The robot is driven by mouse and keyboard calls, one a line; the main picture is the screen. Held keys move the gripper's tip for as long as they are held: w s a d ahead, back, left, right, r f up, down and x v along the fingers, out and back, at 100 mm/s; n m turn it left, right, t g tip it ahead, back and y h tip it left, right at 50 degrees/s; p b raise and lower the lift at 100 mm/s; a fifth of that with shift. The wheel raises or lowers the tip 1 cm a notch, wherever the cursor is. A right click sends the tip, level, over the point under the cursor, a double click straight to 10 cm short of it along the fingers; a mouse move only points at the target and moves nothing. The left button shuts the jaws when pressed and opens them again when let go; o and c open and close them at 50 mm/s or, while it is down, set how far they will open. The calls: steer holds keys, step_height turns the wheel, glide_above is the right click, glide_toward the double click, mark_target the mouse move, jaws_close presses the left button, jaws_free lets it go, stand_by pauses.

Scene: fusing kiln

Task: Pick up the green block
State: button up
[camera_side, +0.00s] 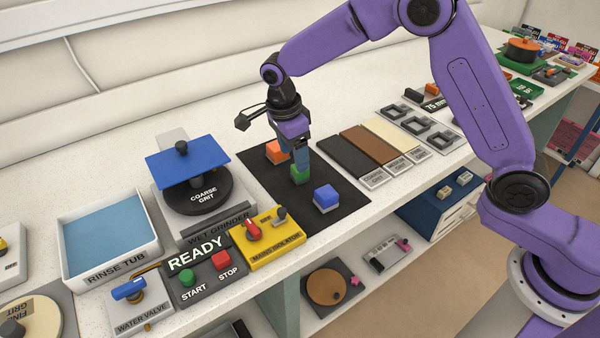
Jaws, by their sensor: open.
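The green block (299,175) stands on a black mat (268,188) on the white bench. My gripper (300,164) points down directly over the green block, with its fingers at the block's upper part. The fingers are open and partly hide the block; I cannot tell whether they touch it. A blue block (326,196) on a pale base sits on the mat to the front right of the green one. An orange block (277,151) sits on the mat behind and to the left, close beside my gripper and partly covered by it.
The wet grinder (190,185) and yellow mains isolator (268,238) stand left of the mat, with a rinse tub (108,238) farther left. Grit strips (372,152) lie to the right. The mat's front and left areas are bare.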

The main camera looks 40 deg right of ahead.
steer(key=shift+w+d+f, duration=0.1)
steer(key=shift+d+f, duration=0.2)
steer(key=shift+f, duration=0.65)
steer(key=shift+s+d+f, duration=0.1)
steer(key=shift+d+f, duration=0.25)
steer(key=shift+f, duration=0.6)
steer(key=shift+w+d+f, duration=0.1)
steer(key=shift+d+f, duration=0.2)
steer(key=shift+f, duration=0.65)
steer(key=c, duration=1.1)
